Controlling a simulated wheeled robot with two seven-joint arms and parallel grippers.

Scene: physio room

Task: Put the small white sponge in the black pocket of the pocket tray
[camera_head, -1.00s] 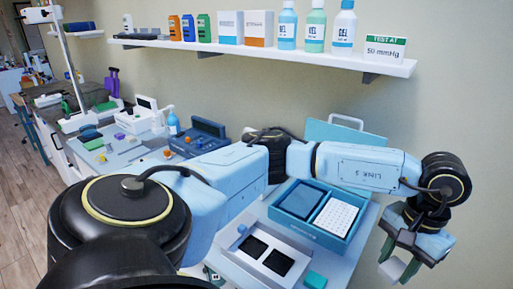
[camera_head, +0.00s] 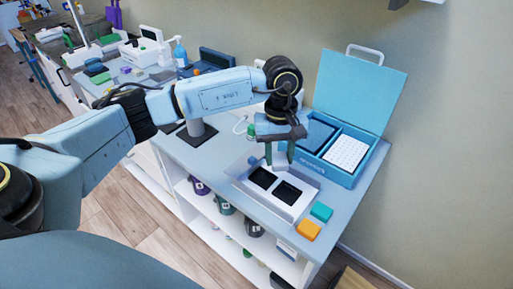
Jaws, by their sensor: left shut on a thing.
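The white pocket tray (camera_head: 266,201) lies on the light blue table. It has two dark recesses, a left one (camera_head: 263,178) and a right one (camera_head: 287,193); both look black. A small blue piece (camera_head: 253,160) stands at its left end. My left gripper (camera_head: 280,166) points down just above the tray's back edge, behind the two recesses. Its fingers are close together on something small. The fingers hide most of it; I take it to be the small white sponge, which I see nowhere else. My right gripper is out of view.
A teal block (camera_head: 321,212) and an orange block (camera_head: 308,231) lie right of the tray, near the table's front edge. An open blue case (camera_head: 358,177) with a raised lid and a white pad stands behind. Shelves with jars are below.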

